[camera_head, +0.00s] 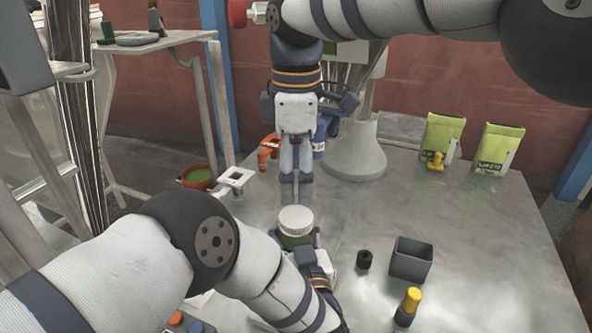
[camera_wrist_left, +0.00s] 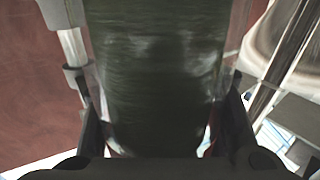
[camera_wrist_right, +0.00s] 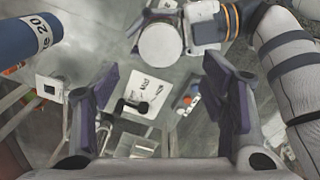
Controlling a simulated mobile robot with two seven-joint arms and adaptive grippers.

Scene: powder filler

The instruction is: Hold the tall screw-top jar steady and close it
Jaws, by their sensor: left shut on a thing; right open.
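The tall jar (camera_head: 296,241) stands upright near the middle of the table in the head view, with greenish contents and a round white lid (camera_head: 296,217) on top. Its dark green side (camera_wrist_left: 155,80) fills the middle of the left wrist view. My left gripper (camera_head: 318,262) is shut around the jar's body, mostly hidden by my forearm. My right gripper (camera_head: 297,140) points down, open and empty, apart from the jar. In the right wrist view the lid (camera_wrist_right: 161,45) shows beyond the spread fingers, near the top edge. I cannot tell how tightly the lid sits.
A grey open box (camera_head: 411,262), a black cap (camera_head: 364,260) and a yellow-topped bottle (camera_head: 408,306) stand right of the jar. Two green packs (camera_head: 441,140) (camera_head: 498,150) stand at the back. A blue bottle (camera_wrist_right: 28,38) is left in the right wrist view. The table's right side is mostly clear.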

